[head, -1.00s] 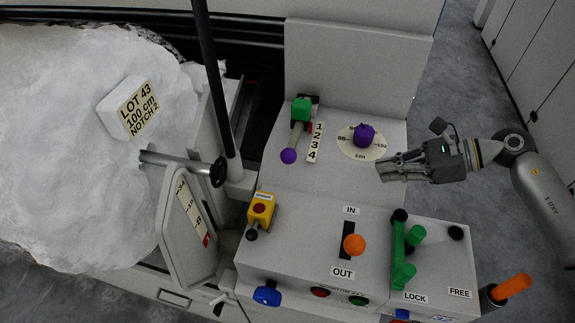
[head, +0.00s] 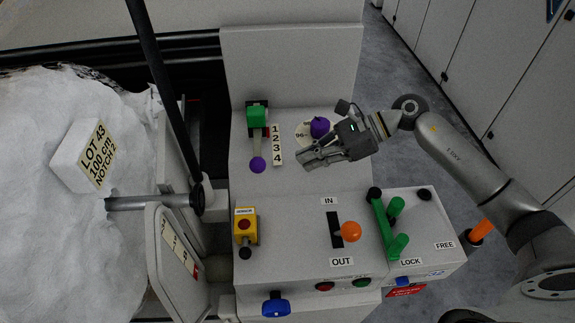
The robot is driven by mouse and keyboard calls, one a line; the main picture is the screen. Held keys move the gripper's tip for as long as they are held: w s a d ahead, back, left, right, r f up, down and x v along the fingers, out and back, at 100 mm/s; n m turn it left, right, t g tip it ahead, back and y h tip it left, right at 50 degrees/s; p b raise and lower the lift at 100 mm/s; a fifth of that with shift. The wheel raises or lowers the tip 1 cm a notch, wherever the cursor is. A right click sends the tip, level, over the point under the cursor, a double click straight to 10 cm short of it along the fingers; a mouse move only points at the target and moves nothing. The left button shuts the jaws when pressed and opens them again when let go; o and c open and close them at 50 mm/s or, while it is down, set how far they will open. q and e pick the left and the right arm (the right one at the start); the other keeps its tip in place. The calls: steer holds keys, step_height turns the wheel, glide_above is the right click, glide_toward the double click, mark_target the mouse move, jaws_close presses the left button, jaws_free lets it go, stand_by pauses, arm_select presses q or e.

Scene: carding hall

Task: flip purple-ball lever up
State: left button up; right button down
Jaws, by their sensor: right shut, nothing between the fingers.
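The purple-ball lever has a green block (head: 257,117) at its top and a pale arm running down to a purple ball (head: 257,164), which hangs low beside the 1 2 3 4 scale plate (head: 276,145). My right gripper (head: 303,160) is shut and empty. In the picture it is to the right of the purple ball and the scale, apart from both, with its fingers pointing left. It partly covers the round dial (head: 303,133) with the purple knob (head: 319,127). My left gripper is not in view.
An orange-ball lever (head: 350,232) stands in the IN/OUT slot. Green handles (head: 396,226) are at the right by LOCK and FREE. A yellow box with a red button (head: 245,226) is at the lower left. White fibre (head: 50,225) fills the left side.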

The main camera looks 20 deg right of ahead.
steer(key=p+x, duration=0.2)
steer(key=x, duration=0.6)
steer(key=shift+a, duration=0.25)
steer(key=shift+w+a+f+p, duration=0.1)
steer(key=shift+a+f+p, duration=0.25)
steer(key=shift+a, duration=0.05)
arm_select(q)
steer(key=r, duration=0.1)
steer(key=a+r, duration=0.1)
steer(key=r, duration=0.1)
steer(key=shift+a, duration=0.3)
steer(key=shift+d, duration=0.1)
arm_select(e)
steer(key=shift+r, duration=0.1)
